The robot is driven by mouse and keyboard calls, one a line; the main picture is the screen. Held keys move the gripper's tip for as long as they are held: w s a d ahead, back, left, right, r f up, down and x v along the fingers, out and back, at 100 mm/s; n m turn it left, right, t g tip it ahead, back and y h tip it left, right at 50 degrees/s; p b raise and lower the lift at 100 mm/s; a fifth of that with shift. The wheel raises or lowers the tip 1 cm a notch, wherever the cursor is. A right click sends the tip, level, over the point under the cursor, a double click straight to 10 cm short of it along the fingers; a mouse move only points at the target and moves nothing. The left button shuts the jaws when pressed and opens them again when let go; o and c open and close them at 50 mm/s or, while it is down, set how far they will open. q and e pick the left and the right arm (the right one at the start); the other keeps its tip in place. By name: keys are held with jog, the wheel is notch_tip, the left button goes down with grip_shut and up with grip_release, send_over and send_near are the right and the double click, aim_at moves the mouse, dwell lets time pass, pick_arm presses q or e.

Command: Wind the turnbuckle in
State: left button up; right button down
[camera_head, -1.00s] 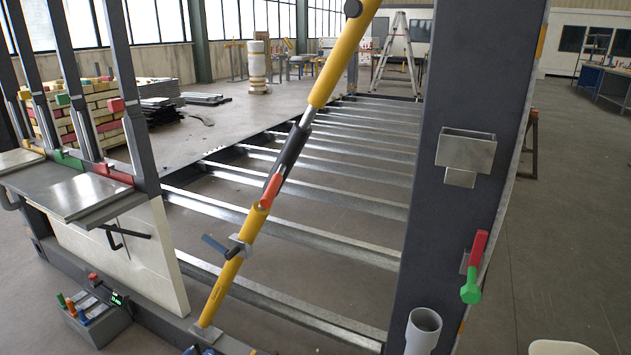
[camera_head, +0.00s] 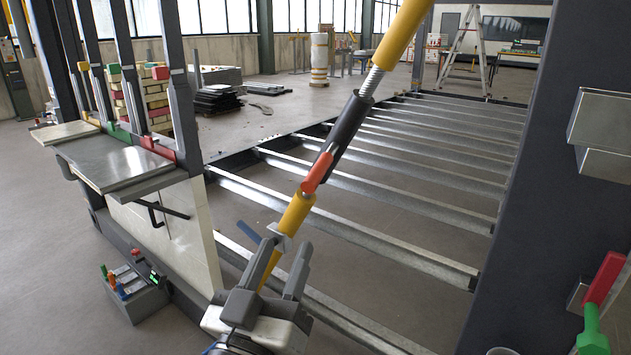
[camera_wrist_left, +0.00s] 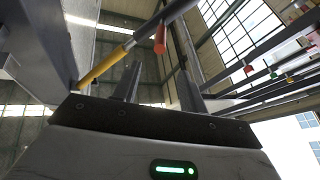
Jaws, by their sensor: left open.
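The turnbuckle sits in a yellow diagonal brace in the head view. Its dark sleeve (camera_head: 349,121) has a bare threaded rod (camera_head: 371,83) above it, running into the upper yellow tube (camera_head: 402,35). A red lever (camera_head: 317,173) lies along the sleeve's lower end, above the lower yellow tube (camera_head: 296,212). My left gripper (camera_head: 283,250) is open, its fingers pointing up around or in front of the lower tube; which, I cannot tell. It hides the tube's foot. The wrist view shows the fingers (camera_wrist_left: 155,55) apart, with the red lever (camera_wrist_left: 160,38) beyond them. My right gripper is out of view.
A blue-handled clamp (camera_head: 249,232) is on the lower tube, close to my left fingers. A dark post (camera_head: 505,200) stands at right, with a red and green handle (camera_head: 603,285). Steel cross-beams (camera_head: 400,205) lie behind. A grey tool box (camera_head: 137,300) is at lower left.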

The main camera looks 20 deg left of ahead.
aim_at(320, 160)
pick_arm(q)
jog(key=p+x, duration=0.7)
jog(key=x, duration=0.7)
jog(key=shift+w+r, duration=0.1)
jog(key=shift+r, duration=0.1)
jog(key=shift+w+r, duration=0.15)
jog(key=shift+w, duration=0.55)
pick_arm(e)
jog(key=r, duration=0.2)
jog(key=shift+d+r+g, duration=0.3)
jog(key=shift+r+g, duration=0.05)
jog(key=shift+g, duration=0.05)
pick_arm(q)
jog(key=shift+c, duration=0.2)
grip_shut()
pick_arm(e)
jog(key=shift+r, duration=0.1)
